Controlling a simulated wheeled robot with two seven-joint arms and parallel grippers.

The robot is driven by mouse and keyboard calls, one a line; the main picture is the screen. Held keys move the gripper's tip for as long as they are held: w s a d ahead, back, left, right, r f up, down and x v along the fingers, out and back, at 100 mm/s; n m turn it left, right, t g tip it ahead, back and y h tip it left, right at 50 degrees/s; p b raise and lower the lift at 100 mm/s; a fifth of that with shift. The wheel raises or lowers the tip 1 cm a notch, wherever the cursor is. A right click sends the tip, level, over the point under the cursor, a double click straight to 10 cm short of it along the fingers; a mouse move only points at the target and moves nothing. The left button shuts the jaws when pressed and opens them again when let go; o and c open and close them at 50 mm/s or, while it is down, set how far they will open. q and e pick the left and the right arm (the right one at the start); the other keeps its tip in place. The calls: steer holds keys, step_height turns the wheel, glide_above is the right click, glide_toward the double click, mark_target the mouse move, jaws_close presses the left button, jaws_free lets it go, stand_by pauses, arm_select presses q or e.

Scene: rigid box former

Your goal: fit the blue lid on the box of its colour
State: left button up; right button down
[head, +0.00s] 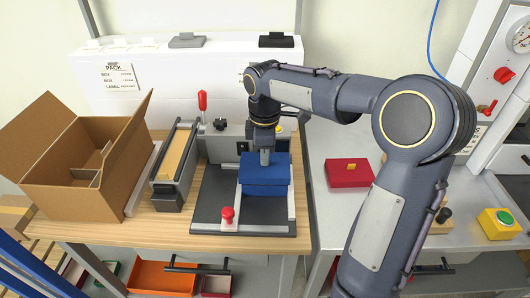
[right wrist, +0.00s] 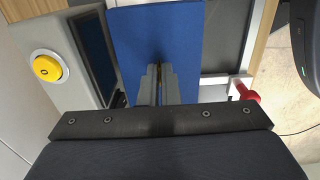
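The blue lid (head: 277,173) lies over the blue box (head: 265,190) on the dark plate of the former; I cannot tell how far down it sits. In the right wrist view the lid's flat blue top (right wrist: 125,45) fills the upper middle. My right gripper (head: 265,162) points straight down at the lid's middle. My left gripper is not in view.
A red lid (head: 343,179) with a yellow handle lies on the grey bench at the right. A red-knobbed clamp (head: 227,215) stands at the plate's front left. An open cardboard carton (head: 75,180) and a narrow tray (head: 175,165) are at the left.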

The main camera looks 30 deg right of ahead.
steer(key=shift+f+b, duration=1.05)
steer(key=shift+f, duration=0.55)
stand_by(1.6)
steer(key=c, duration=1.6)
jaws_free()
step_height(320, 180, up, 8)
steer(key=shift+f+p, duration=0.1)
steer(key=shift+p, duration=0.4)
steer(key=shift+s, duration=0.3)
steer(key=s+a+f+m+t+y+p, duration=0.1)
steer(key=s+a+m+t, duration=0.1)
steer(key=s+m, duration=0.2)
steer(key=s+a+f+m+t+y+p, duration=0.1)
steer(key=s+a+m, duration=0.2)
steer(key=s, duration=0.7)
steer(key=s+a+f+m+t+y+p, duration=0.1)
steer(key=s+a+f+m+t, duration=0.1)
steer(key=s+m, duration=0.4)
steer(key=shift+s+a+t+y, duration=0.15)
steer(key=shift+s+t+y, duration=0.2)
steer(key=shift+s, duration=0.45)
